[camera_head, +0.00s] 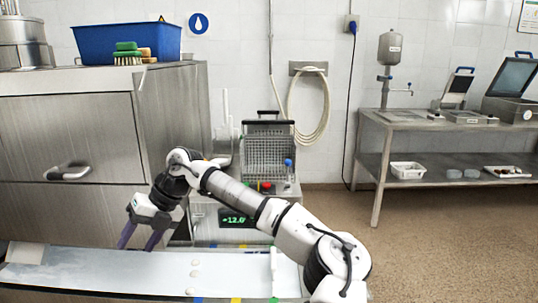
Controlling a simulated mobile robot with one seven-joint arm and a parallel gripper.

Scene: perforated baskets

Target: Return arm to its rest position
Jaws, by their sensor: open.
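My arm reaches from the lower right across the middle of the view, bent at an elbow near the centre left. My gripper (143,238) hangs at its end, pointing down, with two dark purple-grey fingers spread apart and nothing between them. It is over the far edge of a long pale tray-like surface (130,268). Whether the fingertips touch that surface cannot be told.
Small pale round pieces (195,276) lie on the pale surface. Behind my arm, a wire basket (268,148) stands on a machine with a green display (238,218). A steel cabinet (70,140) carries a blue bin (125,42). A steel table (450,125) stands right; floor before it is clear.

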